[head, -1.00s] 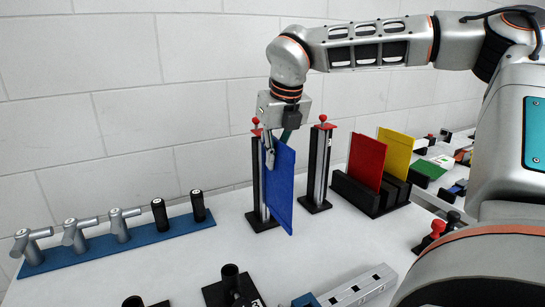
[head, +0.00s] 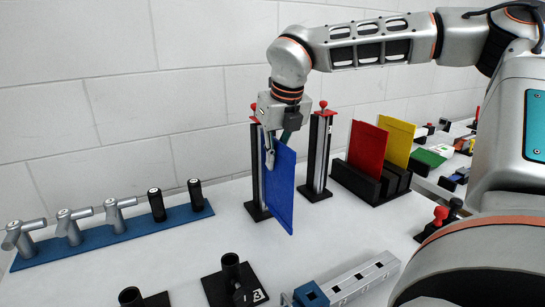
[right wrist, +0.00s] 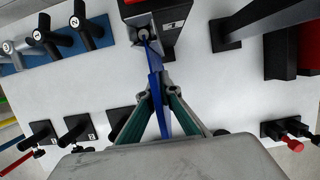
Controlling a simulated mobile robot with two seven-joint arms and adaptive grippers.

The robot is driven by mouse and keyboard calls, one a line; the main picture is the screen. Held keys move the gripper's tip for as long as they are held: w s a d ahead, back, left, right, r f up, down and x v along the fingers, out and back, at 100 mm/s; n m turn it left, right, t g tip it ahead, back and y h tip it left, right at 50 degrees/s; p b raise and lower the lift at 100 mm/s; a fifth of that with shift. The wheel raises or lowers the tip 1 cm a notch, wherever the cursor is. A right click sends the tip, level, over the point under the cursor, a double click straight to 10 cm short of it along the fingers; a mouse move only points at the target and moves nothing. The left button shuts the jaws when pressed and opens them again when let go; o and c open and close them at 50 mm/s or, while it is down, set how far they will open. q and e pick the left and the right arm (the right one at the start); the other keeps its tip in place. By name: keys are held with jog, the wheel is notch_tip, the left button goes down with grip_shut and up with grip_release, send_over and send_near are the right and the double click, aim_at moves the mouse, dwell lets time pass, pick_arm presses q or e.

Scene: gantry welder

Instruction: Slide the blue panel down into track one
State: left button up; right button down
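The blue panel (head: 281,190) hangs upright in my right gripper (head: 270,158), which is shut on its upper left edge in the head view. It stands in front of the left black post (head: 255,175) with a red knob on top and partly covers it. A second, similar post (head: 318,155) stands to its right. In the right wrist view the panel (right wrist: 155,85) is seen edge-on between the fingertips (right wrist: 157,97), its far end close to a labelled black post (right wrist: 165,35). I cannot tell whether it is in a slot, or which post is track one. My left gripper is not in view.
A black rack (head: 357,182) holds a red panel (head: 367,148) and a yellow panel (head: 396,140) at right. A blue strip (head: 95,240) with several handled tools lies at left. A black socket (head: 231,268) and a grey rail (head: 360,280) lie in front.

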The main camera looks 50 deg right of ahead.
jog(key=shift+f, duration=0.45)
jog(key=c, duration=2.2)
grip_release()
jog(key=v, duration=1.2)
jog(key=shift+s, duration=0.1)
